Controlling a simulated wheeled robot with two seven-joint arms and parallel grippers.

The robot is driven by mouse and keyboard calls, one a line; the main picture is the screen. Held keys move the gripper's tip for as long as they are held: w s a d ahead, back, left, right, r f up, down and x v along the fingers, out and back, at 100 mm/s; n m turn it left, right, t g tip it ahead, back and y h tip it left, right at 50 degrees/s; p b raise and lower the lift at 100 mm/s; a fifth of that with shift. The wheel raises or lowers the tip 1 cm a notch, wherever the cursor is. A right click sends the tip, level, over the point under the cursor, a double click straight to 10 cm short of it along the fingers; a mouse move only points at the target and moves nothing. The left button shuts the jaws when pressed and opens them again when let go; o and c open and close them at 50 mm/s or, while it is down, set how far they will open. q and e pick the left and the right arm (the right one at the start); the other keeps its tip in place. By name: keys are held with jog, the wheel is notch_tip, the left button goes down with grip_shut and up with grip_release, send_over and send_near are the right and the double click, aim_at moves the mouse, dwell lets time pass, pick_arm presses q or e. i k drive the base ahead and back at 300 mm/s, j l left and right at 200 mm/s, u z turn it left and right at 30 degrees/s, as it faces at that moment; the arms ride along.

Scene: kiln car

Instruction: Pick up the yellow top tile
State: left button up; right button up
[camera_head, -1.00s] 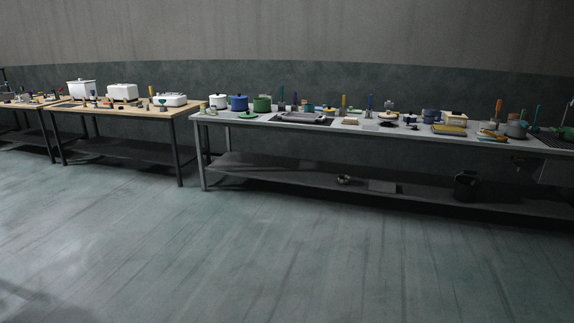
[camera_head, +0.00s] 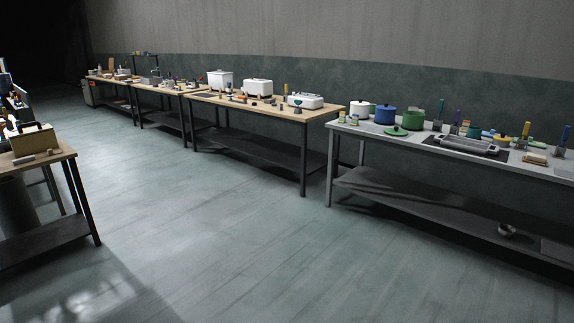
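I cannot make out a yellow top tile in the head view. Small items on the far tables are too small to tell apart. Neither of my grippers shows in this view, so I cannot see whether they are open or holding anything.
A grey-topped table (camera_head: 360,128) with pots stands at the right. A wooden table (camera_head: 230,100) with white appliances stands at the middle back, with more tables beyond. Another table (camera_head: 60,153) holding a tan box (camera_head: 33,139) is at the left edge. The floor (camera_head: 200,230) between is clear.

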aim_at(342, 120)
jog(key=i+u, duration=0.1)
jog(key=i, duration=1.75)
jog(key=i+z, duration=0.15)
jog(key=i, duration=0.35)
jog(key=i+j+z, duration=0.15)
jog(key=i, duration=0.3)
jog(key=i+j+z, duration=0.15)
jog(key=i, duration=0.35)
jog(key=i+j+z, duration=0.1)
jog(key=i+j, duration=0.2)
jog(key=i, duration=0.15)
jog(key=i+j+z, duration=0.2)
jog(key=i, duration=0.15)
jog(key=i+j+z, duration=0.25)
jog(key=z, duration=1.35)
jog(key=u, duration=1.35)
jog(key=i+l, duration=0.05)
